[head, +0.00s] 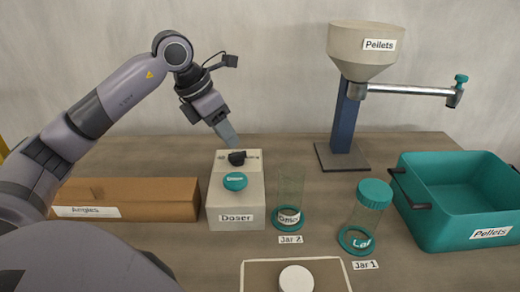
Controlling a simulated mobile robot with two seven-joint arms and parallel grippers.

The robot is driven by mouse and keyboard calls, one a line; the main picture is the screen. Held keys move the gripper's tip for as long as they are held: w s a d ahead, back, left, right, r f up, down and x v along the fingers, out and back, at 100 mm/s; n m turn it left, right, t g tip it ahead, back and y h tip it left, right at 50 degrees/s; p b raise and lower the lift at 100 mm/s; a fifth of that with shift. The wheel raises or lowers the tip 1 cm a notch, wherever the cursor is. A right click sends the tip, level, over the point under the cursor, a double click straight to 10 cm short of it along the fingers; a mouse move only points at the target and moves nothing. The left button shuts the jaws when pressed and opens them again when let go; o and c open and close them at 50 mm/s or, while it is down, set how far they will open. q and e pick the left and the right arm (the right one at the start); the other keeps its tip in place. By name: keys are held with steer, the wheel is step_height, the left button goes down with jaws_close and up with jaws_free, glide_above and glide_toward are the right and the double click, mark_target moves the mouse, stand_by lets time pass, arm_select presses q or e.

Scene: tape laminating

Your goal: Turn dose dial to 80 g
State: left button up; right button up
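The doser (236,216) is a light box with a "Doser" label on its front. A black dial (237,158) sits at the back of its top, with small dark markings beside it that are too small to read. A teal button (235,181) is in front of the dial. My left gripper (231,143) points down just above and behind the black dial, slightly left of it. It seems apart from the dial. Its fingers are seen edge-on, so I cannot tell whether they are open or shut. My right gripper is not in view.
A brown "Angles" box (150,197) stands left. Clear Jar 2 (289,190) stands open; Jar 1 (368,210) has a teal lid. A pellet hopper (362,52) stands behind, a teal pellets crate (450,225) right. A tray (332,266) with a white disc (296,279) is in front.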

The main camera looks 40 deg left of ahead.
mark_target(237, 153)
arm_select(q)
steer(key=shift+y, duration=0.4)
steer(key=x, duration=0.4)
steer(key=a+b+x, duration=0.1)
steer(key=x, duration=0.1)
steer(key=shift+w+f, duration=0.25)
steer(key=shift+w, duration=0.2)
jaws_close()
